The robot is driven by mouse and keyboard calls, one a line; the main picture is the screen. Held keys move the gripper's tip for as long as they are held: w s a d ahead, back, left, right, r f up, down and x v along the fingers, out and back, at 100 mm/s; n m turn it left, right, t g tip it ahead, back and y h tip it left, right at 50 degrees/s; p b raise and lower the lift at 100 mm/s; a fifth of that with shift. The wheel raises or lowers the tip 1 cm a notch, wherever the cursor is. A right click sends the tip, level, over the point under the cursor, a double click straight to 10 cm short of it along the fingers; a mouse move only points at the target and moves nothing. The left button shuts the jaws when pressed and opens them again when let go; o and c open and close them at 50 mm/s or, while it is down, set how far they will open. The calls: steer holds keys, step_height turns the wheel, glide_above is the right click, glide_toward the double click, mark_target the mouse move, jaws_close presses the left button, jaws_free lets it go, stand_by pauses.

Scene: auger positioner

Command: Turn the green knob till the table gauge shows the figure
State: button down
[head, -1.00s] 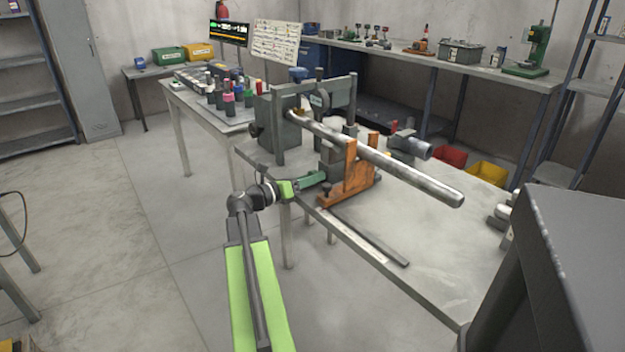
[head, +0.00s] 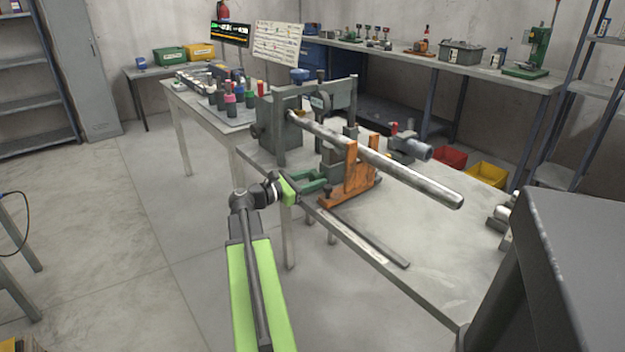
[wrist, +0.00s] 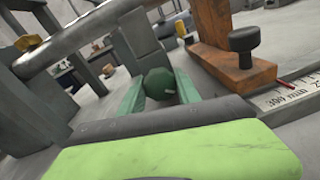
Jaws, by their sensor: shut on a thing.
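The round dark green knob (wrist: 160,84) sits between the two green fingers of my gripper (wrist: 157,92) in the wrist view. My gripper is shut on it. In the head view my gripper (head: 316,182) reaches the front side of the machine at the table's left end, and the knob is hard to make out there. A white scale strip (wrist: 292,98) marked in mm lies at the right of the wrist view, with a small red pointer (wrist: 286,84) beside it. The far screen (head: 230,34) shows figures too small to read.
An orange bracket (head: 360,180) with a black knob (wrist: 244,39) stands just right of my gripper. A long steel bar (head: 400,172) runs over the table (head: 430,265). The floor left of the table is clear.

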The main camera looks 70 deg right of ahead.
steer(key=m, duration=0.6)
steer(key=shift+w+d+t, duration=0.1)
steer(key=shift+t, duration=0.2)
steer(key=shift+m, duration=0.3)
steer(key=c, duration=0.9)
jaws_free()
